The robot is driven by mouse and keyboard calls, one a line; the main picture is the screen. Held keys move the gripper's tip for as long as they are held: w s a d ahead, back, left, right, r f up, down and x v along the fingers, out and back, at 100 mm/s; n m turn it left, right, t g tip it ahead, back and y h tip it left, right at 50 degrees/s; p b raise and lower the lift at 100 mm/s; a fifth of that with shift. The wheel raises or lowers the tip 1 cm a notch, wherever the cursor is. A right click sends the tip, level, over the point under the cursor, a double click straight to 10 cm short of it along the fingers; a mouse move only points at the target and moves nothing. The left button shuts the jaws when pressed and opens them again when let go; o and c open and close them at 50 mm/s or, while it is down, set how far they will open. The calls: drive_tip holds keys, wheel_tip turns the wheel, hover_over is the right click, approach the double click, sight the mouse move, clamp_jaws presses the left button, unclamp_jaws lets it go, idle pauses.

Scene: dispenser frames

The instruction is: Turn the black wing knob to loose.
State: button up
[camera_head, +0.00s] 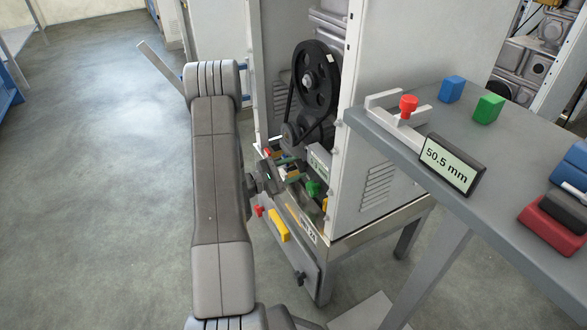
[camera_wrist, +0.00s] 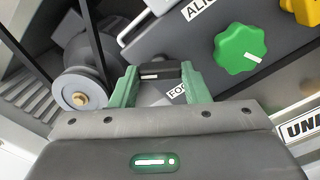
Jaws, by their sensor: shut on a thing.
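The black wing knob (camera_wrist: 166,70) shows in the wrist view as a dark bar with a light mark on its face. It lies between the green fingers of my gripper (camera_wrist: 160,75), which are shut on it. A label beside it is partly covered by the right finger. In the head view my gripper (camera_head: 284,177) is at the lower part of the open machine cabinet, left of a green knob (camera_head: 313,188). My arm and gripper hide the wing knob there.
In the wrist view the green lobed knob (camera_wrist: 240,48) and a yellow knob (camera_wrist: 302,10) sit right of my gripper, and a belt pulley (camera_wrist: 79,92) sits left. The cabinet's side panel (camera_head: 375,150) and a grey table (camera_head: 480,130) stand on the right. Floor at left is clear.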

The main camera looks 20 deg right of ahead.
drive_tip(key=n+p, duration=0.1)
drive_tip(key=n, duration=0.2)
drive_tip(key=shift+n, duration=0.4)
drive_tip(key=shift+n+p, duration=0.6)
drive_tip(key=shift+n, duration=0.9)
drive_tip(key=o, duration=1)
drive_tip(key=shift+a, duration=0.15)
drive_tip(key=a, duration=0.4)
drive_tip(key=a+p, duration=0.1)
drive_tip(key=a, duration=0.4)
drive_tip(key=s+a+p, duration=0.1)
drive_tip(key=a, duration=0.3)
drive_tip(key=shift+a, duration=0.25)
drive_tip(key=shift+d, duration=0.1)
